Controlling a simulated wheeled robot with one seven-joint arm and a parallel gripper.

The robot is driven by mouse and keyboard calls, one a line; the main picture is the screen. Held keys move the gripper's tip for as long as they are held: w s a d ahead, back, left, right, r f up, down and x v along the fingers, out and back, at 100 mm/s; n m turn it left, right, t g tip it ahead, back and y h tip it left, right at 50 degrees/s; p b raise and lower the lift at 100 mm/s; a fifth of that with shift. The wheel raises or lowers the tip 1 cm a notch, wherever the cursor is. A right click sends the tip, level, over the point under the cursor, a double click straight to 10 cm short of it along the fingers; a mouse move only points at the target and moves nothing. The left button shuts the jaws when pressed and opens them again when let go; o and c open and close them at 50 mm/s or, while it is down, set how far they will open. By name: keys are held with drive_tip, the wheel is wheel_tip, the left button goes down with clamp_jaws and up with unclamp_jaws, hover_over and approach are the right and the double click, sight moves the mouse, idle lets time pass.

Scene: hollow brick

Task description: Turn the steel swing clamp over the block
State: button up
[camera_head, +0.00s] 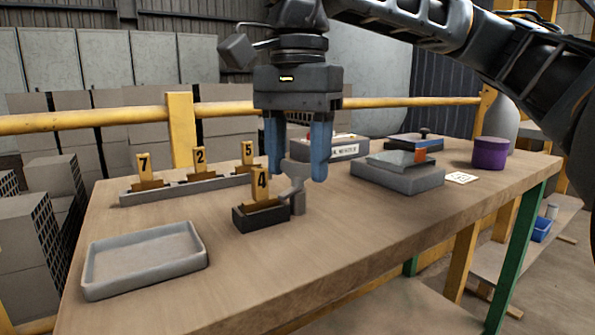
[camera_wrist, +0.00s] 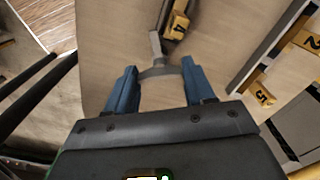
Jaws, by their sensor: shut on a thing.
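The grey steel swing clamp (camera_head: 297,200) stands at the right end of a dark block (camera_head: 263,217) on the wooden table. A brown piece with a yellow tag marked 4 (camera_head: 260,184) sits on the block. My gripper (camera_head: 297,178) is above the clamp, its blue fingers pointing down on either side of the clamp's upper part. In the wrist view, a grey part of the clamp (camera_wrist: 160,71) spans between the fingertips, and my gripper is shut on it. Another clamp part (camera_wrist: 155,44) extends towards the block, beside tag 4 (camera_wrist: 179,27). I cannot tell whether it lies over the block.
A grey rack (camera_head: 185,190) with tags 7, 2 and 5 stands behind. An empty grey tray (camera_head: 195,262) is at the front left. A grey plate stack (camera_head: 400,180), a purple pot (camera_head: 489,153) and a grey box stand right and back. The table's front right is clear.

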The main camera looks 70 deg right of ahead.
drive_tip(key=m+b, duration=0.2)
drive_tip(key=m, duration=0.3)
drive_tip(key=shift+m, duration=0.3)
idle(0.4)
drive_tip(key=o, duration=0.8)
drive_tip(key=shift+c, duration=0.2)
drive_tip(key=shift+r, duration=0.15)
wheel_tip(320, 180, up, 8)
drive_tip(key=p, duration=0.5)
drive_tip(key=shift+f, duration=0.2)
